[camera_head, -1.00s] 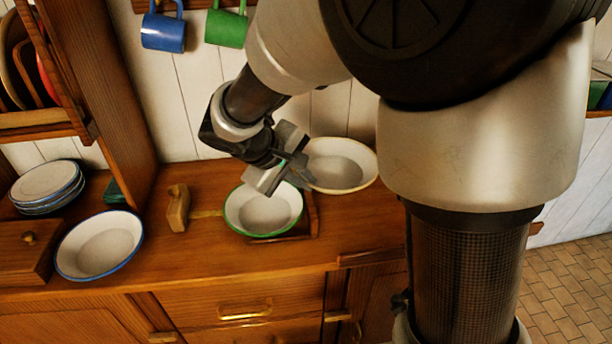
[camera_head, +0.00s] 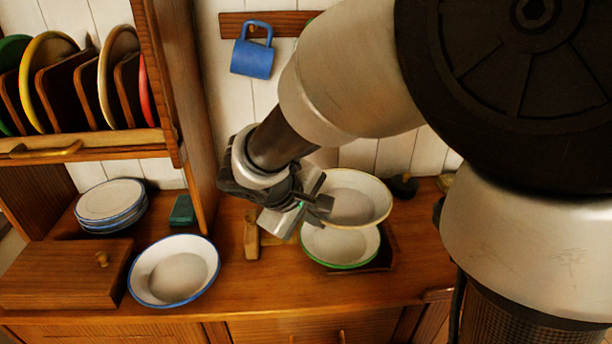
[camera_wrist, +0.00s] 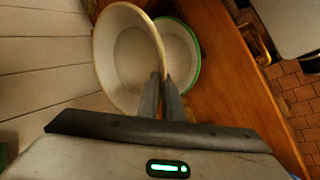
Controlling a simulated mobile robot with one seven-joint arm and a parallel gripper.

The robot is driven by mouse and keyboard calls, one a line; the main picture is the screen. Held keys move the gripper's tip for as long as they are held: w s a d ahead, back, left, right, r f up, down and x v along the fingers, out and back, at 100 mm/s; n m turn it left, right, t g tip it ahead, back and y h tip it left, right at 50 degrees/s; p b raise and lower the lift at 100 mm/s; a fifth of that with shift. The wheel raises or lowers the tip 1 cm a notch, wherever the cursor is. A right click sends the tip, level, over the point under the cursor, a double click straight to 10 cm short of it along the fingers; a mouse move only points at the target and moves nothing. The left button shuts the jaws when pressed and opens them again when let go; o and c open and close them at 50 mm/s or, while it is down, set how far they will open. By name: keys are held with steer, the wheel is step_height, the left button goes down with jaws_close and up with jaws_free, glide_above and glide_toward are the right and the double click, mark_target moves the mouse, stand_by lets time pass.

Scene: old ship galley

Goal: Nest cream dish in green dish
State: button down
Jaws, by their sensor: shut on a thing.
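The cream dish (camera_head: 352,197), white inside with a cream-yellow rim, is held by its near-left rim in my gripper (camera_head: 318,205). It appears raised above the counter and overlaps the back of the green dish in the head view. The green dish (camera_head: 341,246), white inside with a green rim, sits on a small wooden stand on the counter. In the wrist view, my gripper (camera_wrist: 163,98) is shut on the rim of the cream dish (camera_wrist: 128,62). The green dish (camera_wrist: 180,50) shows beyond it, partly hidden by it.
A blue-rimmed dish (camera_head: 174,272) lies on the counter at left, with a stack of blue-rimmed plates (camera_head: 110,203) behind. A wooden block (camera_head: 251,235) stands left of the green dish. A plate rack (camera_head: 85,142) rises at upper left. A blue mug (camera_head: 252,57) hangs on the wall.

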steer(key=shift+a, duration=0.25)
steer(key=b, duration=0.4)
glide_above(315, 257)
step_height(315, 257, down, 5)
steer(key=shift+w+f, duration=0.15)
steer(key=shift+f, duration=0.05)
steer(key=shift+f+b, duration=0.8)
steer(key=shift+b, duration=0.3)
steer(key=shift+f+b, duration=0.9)
steer(key=shift+b, duration=0.45)
stand_by(1.5)
steer(key=c, duration=1.9)
jaws_free()
steer(key=shift+c, duration=0.2)
steer(key=shift+o, duration=0.5)
steer(key=shift+f, duration=0.15)
